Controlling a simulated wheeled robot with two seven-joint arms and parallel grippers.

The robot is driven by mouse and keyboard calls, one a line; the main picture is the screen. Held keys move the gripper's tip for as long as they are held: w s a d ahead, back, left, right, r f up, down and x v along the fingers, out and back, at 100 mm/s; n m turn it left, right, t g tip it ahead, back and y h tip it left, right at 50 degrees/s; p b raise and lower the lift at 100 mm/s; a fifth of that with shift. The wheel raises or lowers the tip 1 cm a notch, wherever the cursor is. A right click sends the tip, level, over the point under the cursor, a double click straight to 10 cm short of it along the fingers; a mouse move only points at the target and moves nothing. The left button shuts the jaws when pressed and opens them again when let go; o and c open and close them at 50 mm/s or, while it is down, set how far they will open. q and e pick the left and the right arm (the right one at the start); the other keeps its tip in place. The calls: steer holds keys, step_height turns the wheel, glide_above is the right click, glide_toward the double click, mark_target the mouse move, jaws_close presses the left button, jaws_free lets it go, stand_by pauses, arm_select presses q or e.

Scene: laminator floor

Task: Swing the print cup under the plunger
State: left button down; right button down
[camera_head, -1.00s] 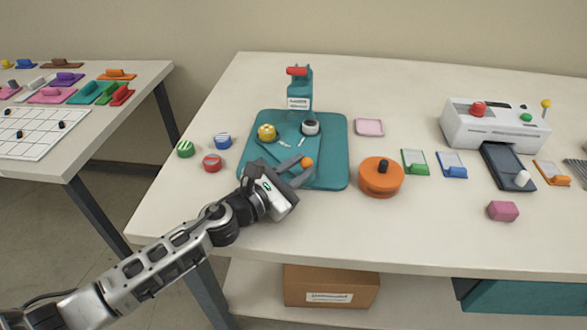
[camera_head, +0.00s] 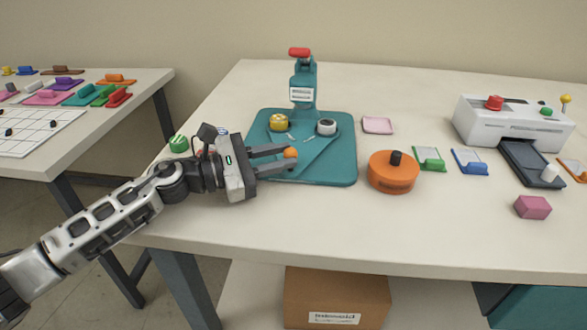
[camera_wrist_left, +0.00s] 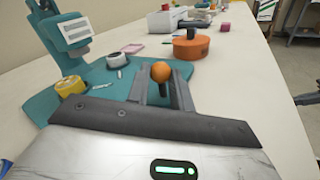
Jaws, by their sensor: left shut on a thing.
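The teal press (camera_head: 345,172) stands on the table, its upright column (camera_head: 302,78) topped by a red handle (camera_head: 299,52). A yellow cup (camera_head: 279,122) and a white cup with a dark top (camera_head: 326,127) sit on its swing plate (camera_head: 318,145), left and right of the column front. I cannot tell which is the print cup; the plunger tip is not clear. My left gripper (camera_head: 288,152) is shut on the orange knob (camera_head: 291,152) at the plate's near end. The left wrist view shows the knob (camera_wrist_left: 161,71) between the fingers. My right gripper is out of view.
An orange round tin (camera_head: 392,174) stands right of the press, with a pink tray (camera_head: 377,125) behind. Green (camera_head: 178,143) and partly hidden tins lie left, near my arm. A white laminator (camera_head: 510,122) stands far right. The front table strip is clear.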

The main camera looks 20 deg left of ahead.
arm_select(q)
steer(key=shift+s, duration=0.1)
stand_by(0.3)
steer(key=c, duration=1.2)
jaws_free()
steer(key=shift+c, duration=0.2)
steer(key=shift+a, duration=0.1)
steer(key=shift+s+a+f+b, duration=0.1)
steer(key=shift+s+a+b, duration=0.15)
steer(key=shift+a+b, duration=0.15)
steer(key=b+v, duration=0.2)
steer(key=v, duration=1.3)
steer(key=shift+w, duration=0.1)
